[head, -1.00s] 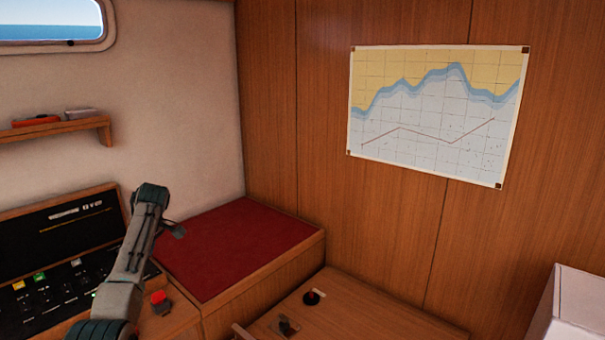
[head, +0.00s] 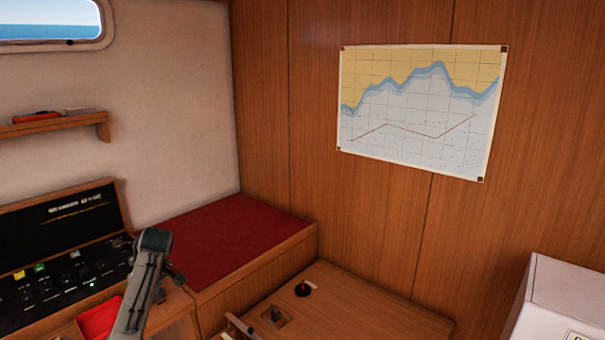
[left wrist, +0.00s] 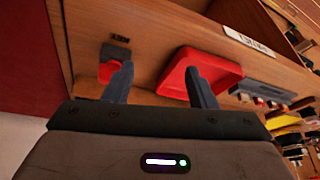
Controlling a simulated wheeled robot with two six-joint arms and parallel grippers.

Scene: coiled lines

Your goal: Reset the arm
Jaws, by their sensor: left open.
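My left arm (head: 146,285) comes in at the lower left of the head view, in front of the wooden console. Its gripper is mostly hidden there behind the wrist. In the left wrist view my left gripper (left wrist: 158,70) is open, its two fingers apart with nothing between them. Beyond the fingers is a wooden surface with a red tray (left wrist: 207,68) on the right and a small red knob or switch (left wrist: 110,68) on a dark mount at the left. My right gripper is in neither view.
The switch panel (head: 62,285) stands at the left in an open black case. A red cushioned bench top (head: 225,240) lies behind my arm. A wooden top (head: 360,305) carries a black-and-red knob (head: 303,289) and a lever (head: 274,314). A white box (head: 560,300) is at the right.

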